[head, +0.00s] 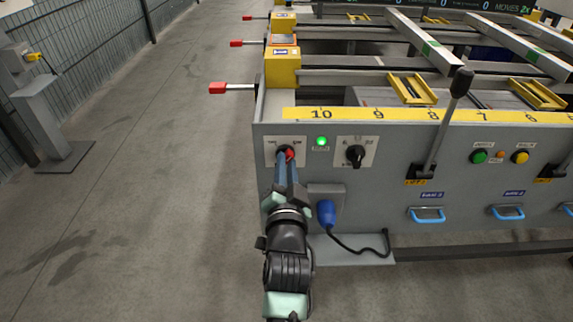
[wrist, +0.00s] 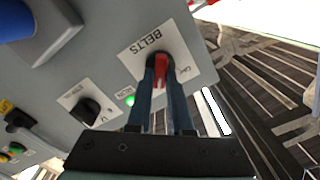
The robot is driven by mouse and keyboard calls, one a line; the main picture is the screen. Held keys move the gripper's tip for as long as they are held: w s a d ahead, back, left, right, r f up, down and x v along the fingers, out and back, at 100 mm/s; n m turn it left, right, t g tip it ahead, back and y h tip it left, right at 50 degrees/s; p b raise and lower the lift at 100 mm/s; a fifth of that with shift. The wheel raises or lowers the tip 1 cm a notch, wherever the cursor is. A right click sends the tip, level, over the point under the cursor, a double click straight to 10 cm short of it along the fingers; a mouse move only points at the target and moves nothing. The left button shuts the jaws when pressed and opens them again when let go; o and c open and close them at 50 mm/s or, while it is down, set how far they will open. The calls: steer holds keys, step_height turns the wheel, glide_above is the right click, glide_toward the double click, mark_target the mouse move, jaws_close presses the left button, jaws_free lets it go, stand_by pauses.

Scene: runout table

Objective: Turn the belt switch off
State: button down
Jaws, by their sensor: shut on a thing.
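The belt switch is a red-handled rotary switch (wrist: 161,69) on a white plate marked BELTS (wrist: 141,51), on the table's grey front panel. In the head view the switch (head: 289,152) shows as a bit of red at the panel's left end. My gripper (wrist: 160,75) has its two blue fingers on either side of the red handle, shut on it. In the head view my gripper (head: 287,157) reaches up to the switch from below. The fingers hide part of the handle and plate, so I cannot read the setting.
A lit green lamp (head: 321,141) and a black knob (head: 355,154) sit to the right of the switch. A blue plug (head: 327,212) with a black cable is close below. A lever (head: 447,120) stands out further right. The floor to the left (head: 170,180) is clear.

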steer(key=n, duration=0.3)
steer(key=shift+r+p, duration=0.1)
steer(key=shift+p, duration=0.2)
steer(key=shift+a+n+p, duration=0.15)
steer(key=shift+n+p, duration=0.9)
steer(key=shift+n, duration=2.25)
steer(key=shift+a+n+p, duration=0.15)
steer(key=shift+n+p, duration=0.85)
steer(key=shift+n, duration=2.3)
steer(key=c, duration=0.8)
jaws_free()
steer(key=shift+s, duration=0.1)
steer(key=s+p, duration=0.5)
steer(key=s, duration=0.7)
steer(key=shift+s, duration=0.4)
